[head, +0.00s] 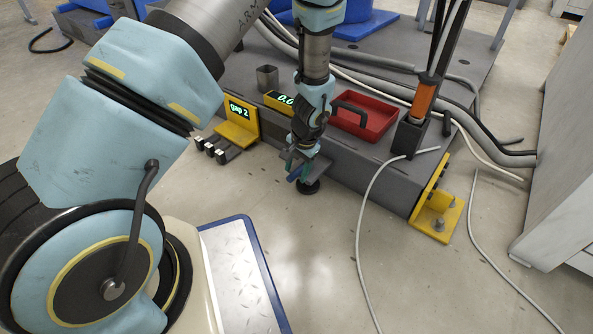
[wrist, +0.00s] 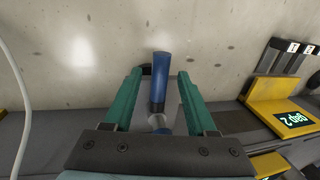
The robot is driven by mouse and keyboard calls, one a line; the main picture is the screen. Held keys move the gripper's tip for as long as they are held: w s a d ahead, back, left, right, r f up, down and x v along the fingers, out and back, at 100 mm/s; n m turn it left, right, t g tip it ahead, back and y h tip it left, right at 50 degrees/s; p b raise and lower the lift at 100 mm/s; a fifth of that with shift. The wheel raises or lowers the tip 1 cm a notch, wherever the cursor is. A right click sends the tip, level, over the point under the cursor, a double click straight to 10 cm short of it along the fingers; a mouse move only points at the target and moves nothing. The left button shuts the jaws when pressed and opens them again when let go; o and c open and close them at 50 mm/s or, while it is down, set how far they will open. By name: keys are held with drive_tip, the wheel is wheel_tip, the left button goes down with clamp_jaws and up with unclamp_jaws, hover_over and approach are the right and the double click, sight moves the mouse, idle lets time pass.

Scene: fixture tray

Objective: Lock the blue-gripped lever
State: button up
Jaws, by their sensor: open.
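The lever's blue grip (wrist: 159,82) stands between the two green fingers of my gripper (wrist: 158,78) in the wrist view. The fingers are open, one on each side of the grip, with a visible space on both sides. A metallic stem shows below the grip, near the gripper's dark palm. In the head view my gripper (head: 302,170) points down at the front edge of the grey bench (head: 375,185). There my arm and gripper hide most of the lever. A dark round piece (head: 309,187) shows just below the fingers.
A yellow block marked "gap 2" (head: 239,118) stands left of my gripper, with dark numbered pieces in front. A red tray (head: 380,122), a grey cup (head: 267,77) and a black holder with an orange tool (head: 423,100) are on the bench. Cables lie at the right.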

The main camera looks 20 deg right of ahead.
clamp_jaws()
idle(0.3)
idle(1.1)
